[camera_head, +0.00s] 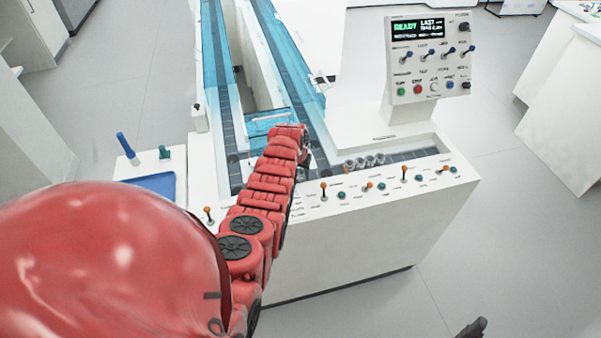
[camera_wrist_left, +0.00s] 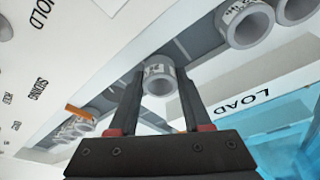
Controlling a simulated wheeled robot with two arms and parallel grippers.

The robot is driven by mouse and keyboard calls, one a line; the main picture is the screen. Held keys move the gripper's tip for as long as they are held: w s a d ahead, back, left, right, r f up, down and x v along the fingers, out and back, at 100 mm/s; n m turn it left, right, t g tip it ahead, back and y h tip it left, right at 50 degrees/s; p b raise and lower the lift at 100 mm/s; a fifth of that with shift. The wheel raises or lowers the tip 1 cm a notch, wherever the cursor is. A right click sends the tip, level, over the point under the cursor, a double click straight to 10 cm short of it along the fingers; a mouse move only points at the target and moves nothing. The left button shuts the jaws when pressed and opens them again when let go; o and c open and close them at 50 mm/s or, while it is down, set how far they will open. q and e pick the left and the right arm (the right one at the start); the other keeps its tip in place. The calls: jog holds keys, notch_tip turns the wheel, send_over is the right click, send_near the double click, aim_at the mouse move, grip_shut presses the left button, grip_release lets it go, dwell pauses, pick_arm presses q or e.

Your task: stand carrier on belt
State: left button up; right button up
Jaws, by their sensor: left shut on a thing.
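My left gripper (camera_wrist_left: 158,72) is shut on a grey-white ring-shaped carrier (camera_wrist_left: 160,80) with a printed label, in the left wrist view. The carrier sits between the fingertips, with its round opening facing the camera. It is over or on the dark belt (camera_wrist_left: 205,42); I cannot tell whether it touches it. In the head view my left arm hides this carrier, and the gripper (camera_head: 305,163) is at the front trough. The belt (camera_head: 408,155) runs along that trough. A dark piece at the bottom edge of the head view may be my right gripper (camera_head: 471,328); its jaws are unclear.
Several other carriers (camera_head: 364,162) stand in a row on the belt, right of my gripper. A panel with switches (camera_head: 385,186) lines the trough's front. A control box with a screen (camera_head: 430,58) stands behind it. Blue-covered tracks (camera_head: 285,62) run towards the back.

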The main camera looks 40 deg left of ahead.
pick_arm(q)
jog(key=shift+d+f, duration=0.1)
jog(key=shift+f, duration=0.05)
jog(key=shift+s, duration=0.1)
jog(key=o, duration=1.1)
jog(key=shift+c, duration=0.2)
jog(key=shift+s, duration=0.1)
